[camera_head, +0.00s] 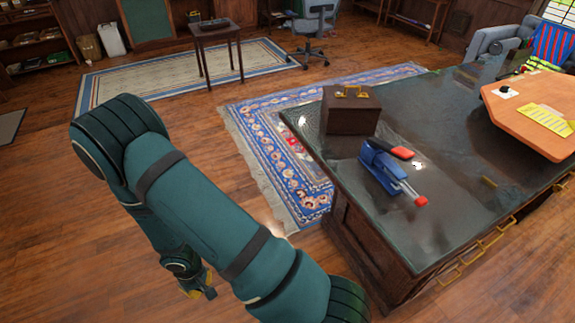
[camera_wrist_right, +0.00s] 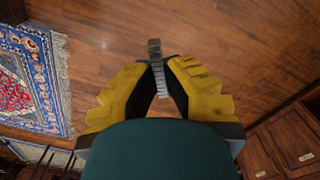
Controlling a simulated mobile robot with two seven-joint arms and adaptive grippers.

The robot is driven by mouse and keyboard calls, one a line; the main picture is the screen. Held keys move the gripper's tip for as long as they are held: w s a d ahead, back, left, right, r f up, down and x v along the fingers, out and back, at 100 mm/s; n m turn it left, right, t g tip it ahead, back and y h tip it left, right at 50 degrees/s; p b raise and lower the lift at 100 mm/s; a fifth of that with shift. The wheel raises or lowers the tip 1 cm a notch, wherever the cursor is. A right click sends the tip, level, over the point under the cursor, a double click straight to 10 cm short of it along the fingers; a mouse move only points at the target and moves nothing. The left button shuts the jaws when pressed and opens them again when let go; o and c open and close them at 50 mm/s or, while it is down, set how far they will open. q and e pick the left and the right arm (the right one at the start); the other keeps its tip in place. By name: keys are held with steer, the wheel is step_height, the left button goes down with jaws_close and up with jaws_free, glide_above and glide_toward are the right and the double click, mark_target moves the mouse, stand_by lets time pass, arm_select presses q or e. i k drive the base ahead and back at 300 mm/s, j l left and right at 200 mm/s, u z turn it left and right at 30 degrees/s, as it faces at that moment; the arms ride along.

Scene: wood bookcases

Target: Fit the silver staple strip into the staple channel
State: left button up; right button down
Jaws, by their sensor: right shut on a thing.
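The silver staple strip (camera_wrist_right: 155,50) is held between the yellow fingers of my right gripper (camera_wrist_right: 159,75), with its far end sticking out past the fingertips. In the head view my right gripper (camera_head: 199,284) hangs low over the wooden floor, left of the desk and well apart from it. The strip is too small to make out there. The blue stapler (camera_head: 380,167) lies on the dark desk top, with a silver channel part (camera_head: 408,188) extending from it toward a red end. The inside of the channel cannot be made out. My left gripper is not in view.
The dark desk (camera_head: 468,203) fills the right side. A brown box (camera_head: 350,113) with a brass handle stands behind the stapler, and an orange board (camera_head: 510,110) lies at the right. A patterned rug (camera_head: 255,130) and a small table (camera_head: 215,29) are further back.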

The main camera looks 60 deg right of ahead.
mark_target(419, 202)
steer(key=i+z, duration=0.1)
steer(key=z, duration=1.25)
